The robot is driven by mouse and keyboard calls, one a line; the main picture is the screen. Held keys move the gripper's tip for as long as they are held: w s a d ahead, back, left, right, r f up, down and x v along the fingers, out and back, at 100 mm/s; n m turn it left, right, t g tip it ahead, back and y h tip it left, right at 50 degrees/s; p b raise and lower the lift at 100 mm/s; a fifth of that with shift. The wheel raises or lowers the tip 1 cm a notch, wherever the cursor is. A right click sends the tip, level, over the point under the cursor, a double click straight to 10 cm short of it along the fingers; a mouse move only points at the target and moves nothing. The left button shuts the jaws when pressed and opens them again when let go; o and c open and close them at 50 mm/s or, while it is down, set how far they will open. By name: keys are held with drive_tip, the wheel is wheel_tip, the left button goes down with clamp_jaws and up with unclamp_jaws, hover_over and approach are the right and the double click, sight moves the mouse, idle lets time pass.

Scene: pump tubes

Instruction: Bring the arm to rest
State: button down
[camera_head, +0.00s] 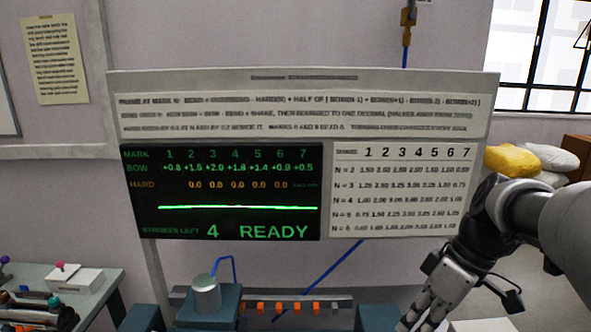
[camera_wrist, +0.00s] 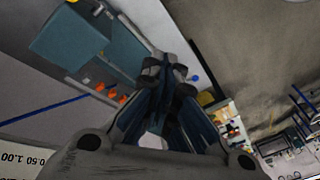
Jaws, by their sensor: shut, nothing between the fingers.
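My arm comes in from the right edge of the head view, bent at a dark joint. My gripper (camera_head: 424,318) hangs down at the lower right, partly cut off by the bottom edge. It is in front of the lower right corner of the display board. In the wrist view my gripper (camera_wrist: 166,72) has its fingers together and nothing between them. It points down over the bench area, apart from the blue-grey blocks.
The board has a dark screen (camera_head: 222,192) reading 4 and READY, beside a number table (camera_head: 400,185). Below are orange clips (camera_head: 285,308) on a rail and a grey cylinder (camera_head: 207,294). A side table (camera_head: 40,278) stands left. Sacks (camera_head: 512,160) lie right.

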drive_tip(key=s+a+m+t+h, duration=0.2)
drive_tip(key=s+a+m, duration=0.1)
drive_tip(key=s, duration=0.5)
drive_tip(key=s+a+f+m+t+h, duration=0.1)
drive_tip(key=s+a+m+t+h, duration=0.1)
drive_tip(key=s+m, duration=0.3)
drive_tip(key=s+a, duration=0.1)
drive_tip(key=s, duration=0.1)
drive_tip(key=shift+s+f+t, duration=0.3)
drive_tip(key=shift+s, duration=0.05)
